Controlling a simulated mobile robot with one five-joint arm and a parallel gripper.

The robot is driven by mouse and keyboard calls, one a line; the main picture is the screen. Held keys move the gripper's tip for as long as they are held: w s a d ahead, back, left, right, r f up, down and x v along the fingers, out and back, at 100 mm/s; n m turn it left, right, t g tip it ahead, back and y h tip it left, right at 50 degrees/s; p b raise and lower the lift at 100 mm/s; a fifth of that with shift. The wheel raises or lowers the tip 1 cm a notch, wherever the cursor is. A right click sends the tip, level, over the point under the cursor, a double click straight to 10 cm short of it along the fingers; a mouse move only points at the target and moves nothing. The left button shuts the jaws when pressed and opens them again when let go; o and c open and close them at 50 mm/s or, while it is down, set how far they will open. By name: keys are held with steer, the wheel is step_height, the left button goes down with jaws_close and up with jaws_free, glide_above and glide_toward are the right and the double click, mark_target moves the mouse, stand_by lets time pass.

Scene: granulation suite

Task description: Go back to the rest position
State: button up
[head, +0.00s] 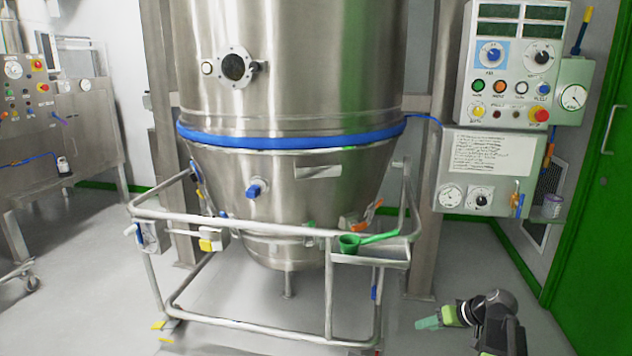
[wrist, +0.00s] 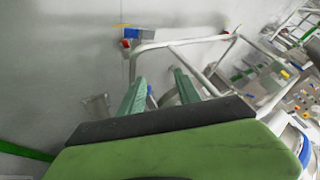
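My gripper (head: 428,322) is at the lower right of the head view, low over the grey floor and right of the trolley frame. It also shows in the wrist view (wrist: 160,76), where its two green fingers stand apart with nothing between them. My dark arm bends behind it at the bottom right of the head view. The fingers touch nothing that I can see.
A steel granulator bowl (head: 290,185) with a blue ring stands in a tubular trolley (head: 235,232). A green scoop (head: 368,241) lies on its side tray. A control panel (head: 515,65) and green door (head: 600,200) are right. Floor (head: 460,265) between is clear.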

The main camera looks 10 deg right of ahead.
steer(key=s+a+f+g+h, duration=0.2)
steer(key=s+a, duration=0.1)
steer(key=a, duration=0.6)
steer(key=s+a+f+g+h, duration=0.1)
steer(key=s+a+f+g, duration=0.15)
steer(key=a, duration=0.55)
steer(key=s+a+f+g+h, duration=0.2)
steer(key=s+a+g, duration=0.15)
steer(key=a, duration=0.55)
step_height(320, 180, up, 38)
steer(key=t+p, duration=0.1)
steer(key=p, duration=3.6)
steer(key=shift+d+p, duration=0.15)
steer(key=shift+p, duration=0.15)
